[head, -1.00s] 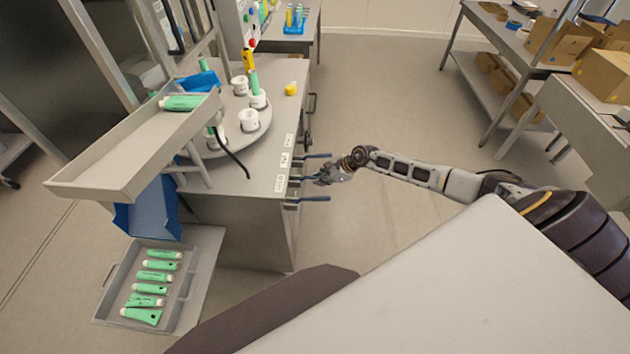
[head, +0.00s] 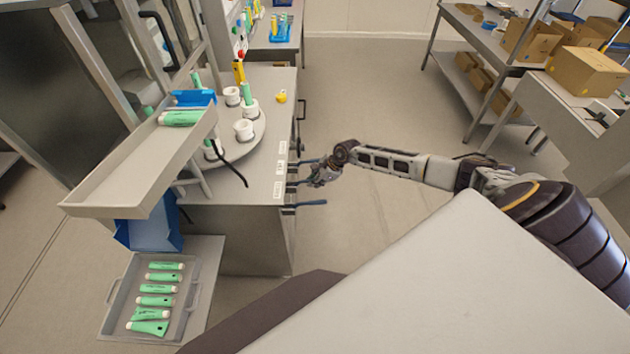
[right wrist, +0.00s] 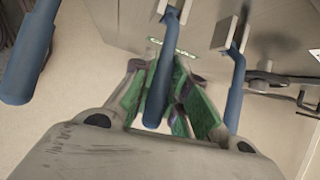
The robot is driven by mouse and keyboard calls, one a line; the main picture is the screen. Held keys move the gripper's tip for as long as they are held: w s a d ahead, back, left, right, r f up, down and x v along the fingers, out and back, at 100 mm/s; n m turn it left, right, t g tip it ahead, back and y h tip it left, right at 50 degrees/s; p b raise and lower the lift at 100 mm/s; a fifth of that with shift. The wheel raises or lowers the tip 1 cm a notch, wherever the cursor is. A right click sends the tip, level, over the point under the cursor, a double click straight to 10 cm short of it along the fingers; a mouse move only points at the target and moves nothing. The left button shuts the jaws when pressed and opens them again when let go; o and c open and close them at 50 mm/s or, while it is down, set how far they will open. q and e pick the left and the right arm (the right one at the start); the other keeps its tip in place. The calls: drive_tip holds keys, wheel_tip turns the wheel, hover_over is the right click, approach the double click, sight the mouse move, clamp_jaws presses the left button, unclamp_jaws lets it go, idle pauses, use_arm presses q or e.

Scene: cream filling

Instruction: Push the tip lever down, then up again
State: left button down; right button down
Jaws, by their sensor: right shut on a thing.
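Three levers with blue handles stick out from the right side of the workstation. The middle lever (right wrist: 160,85) is between the green-padded fingers of my right gripper (right wrist: 165,105), which is shut on it. In the head view my right gripper (head: 319,177) is at this row of levers, and its hand partly hides the held handle. The far lever (head: 307,162) and the near lever (head: 312,203) are free beside it. The lever labels are too small to read, so I cannot tell which is the tip lever. My left gripper is not in view.
A long grey tray (head: 120,187) with a green tube stands at the left of the worktop. A turntable (head: 262,122) carries white holders. A crate (head: 207,275) of several green tubes sits below at front left. The floor right of the levers is clear.

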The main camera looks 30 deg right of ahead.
drive_tip(key=c, duration=1.4)
unclamp_jaws()
drive_tip(key=shift+a, duration=0.1)
drive_tip(key=shift+v, duration=6.05)
drive_tip(key=shift+w, duration=0.1)
drive_tip(key=shift+m, duration=0.3)
